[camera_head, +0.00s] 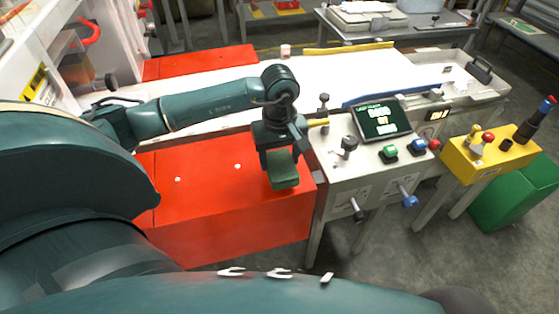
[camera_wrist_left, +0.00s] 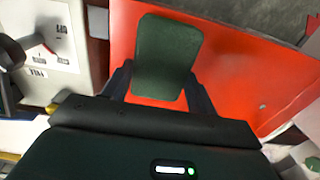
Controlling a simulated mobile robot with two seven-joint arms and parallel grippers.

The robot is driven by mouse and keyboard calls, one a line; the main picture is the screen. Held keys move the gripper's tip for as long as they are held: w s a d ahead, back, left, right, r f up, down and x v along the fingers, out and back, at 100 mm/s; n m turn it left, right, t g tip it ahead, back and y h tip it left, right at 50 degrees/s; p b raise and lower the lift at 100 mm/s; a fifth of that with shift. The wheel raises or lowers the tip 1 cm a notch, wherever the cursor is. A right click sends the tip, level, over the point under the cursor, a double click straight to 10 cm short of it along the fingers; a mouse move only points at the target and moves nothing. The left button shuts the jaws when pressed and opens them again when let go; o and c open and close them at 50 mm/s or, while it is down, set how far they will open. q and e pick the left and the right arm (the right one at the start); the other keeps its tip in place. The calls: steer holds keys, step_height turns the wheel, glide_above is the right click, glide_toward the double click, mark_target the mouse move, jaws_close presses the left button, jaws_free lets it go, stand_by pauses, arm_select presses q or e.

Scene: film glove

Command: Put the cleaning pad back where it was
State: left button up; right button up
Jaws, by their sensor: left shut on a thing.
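The cleaning pad is a dark green rounded rectangle (camera_head: 284,173); it also shows in the left wrist view (camera_wrist_left: 165,55). My left gripper (camera_head: 277,150) is shut on the pad, with a finger on each side of it in the left wrist view (camera_wrist_left: 160,82). The pad is over the right end of the red box top (camera_head: 205,165), near its front edge. I cannot tell whether the pad touches the red surface. My right gripper is not in view.
A control panel with a screen (camera_head: 381,118) and knobs stands just right of the red box. A yellow box with levers (camera_head: 490,155) and a green bin (camera_head: 515,195) are further right. A white work surface (camera_head: 370,75) lies behind. The left part of the red top is mostly clear.

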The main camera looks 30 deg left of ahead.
mark_target(280, 161)
arm_select(q)
steer(key=shift+f, duration=0.95)
steer(key=shift+f, duration=0.1)
steer(key=o, duration=0.9)
steer(key=shift+r, duration=0.3)
step_height(280, 161, up, 12)
steer(key=shift+f, duration=0.15)
